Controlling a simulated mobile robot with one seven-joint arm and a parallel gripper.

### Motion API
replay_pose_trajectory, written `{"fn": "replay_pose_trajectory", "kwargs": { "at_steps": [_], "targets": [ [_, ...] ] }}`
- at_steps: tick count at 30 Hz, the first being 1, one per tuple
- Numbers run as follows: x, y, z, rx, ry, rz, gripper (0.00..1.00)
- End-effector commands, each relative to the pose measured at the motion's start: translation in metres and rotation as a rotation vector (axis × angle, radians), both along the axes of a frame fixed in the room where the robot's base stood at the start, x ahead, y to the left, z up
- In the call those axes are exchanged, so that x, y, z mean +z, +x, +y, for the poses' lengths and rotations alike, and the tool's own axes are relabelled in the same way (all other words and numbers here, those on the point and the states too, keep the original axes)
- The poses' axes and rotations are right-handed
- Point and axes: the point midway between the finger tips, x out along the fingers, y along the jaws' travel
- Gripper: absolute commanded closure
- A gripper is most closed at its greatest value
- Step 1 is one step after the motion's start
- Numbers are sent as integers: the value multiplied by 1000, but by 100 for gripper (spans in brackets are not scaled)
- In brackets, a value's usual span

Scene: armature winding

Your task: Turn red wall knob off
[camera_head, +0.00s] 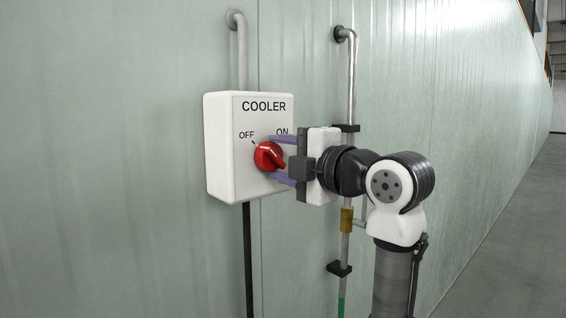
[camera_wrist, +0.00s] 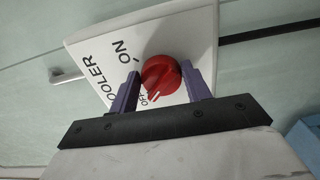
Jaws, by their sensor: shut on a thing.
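The red knob (camera_head: 269,156) sits on the front of a white wall box (camera_head: 222,150) lettered COOLER, with OFF at upper left of the knob and ON at upper right. In the wrist view the red knob (camera_wrist: 161,74) lies between the two purple fingers, and its white mark faces the OFF lettering. My gripper (camera_head: 273,158) reaches in from the right and is shut on the knob, one finger above and one below in the head view. It also shows in the wrist view (camera_wrist: 160,77). The ON lettering is partly covered by the upper finger in the head view.
Grey pipes (camera_head: 350,90) run down the pale panelled wall (camera_head: 100,150) behind my arm, with dark brackets and a brass fitting (camera_head: 347,219). A black cable (camera_head: 248,260) drops below the box. Open grey floor (camera_head: 520,240) lies at right.

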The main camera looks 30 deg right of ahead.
Motion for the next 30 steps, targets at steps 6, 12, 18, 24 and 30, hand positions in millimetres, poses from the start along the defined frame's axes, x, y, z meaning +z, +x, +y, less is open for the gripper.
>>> {"fn": "replay_pose_trajectory", "kwargs": {
  "at_steps": [6, 12, 18, 24, 30],
  "targets": [
    [0, 0, 0, 1, -24, -1, 75],
    [0, 0, 0, 1, -25, -1, 75],
    [0, 0, 0, 1, -25, -2, 44],
    [0, 0, 0, 1, -24, -2, 30],
    [0, -1, 0, 0, -23, -3, 30]
  ]
}}
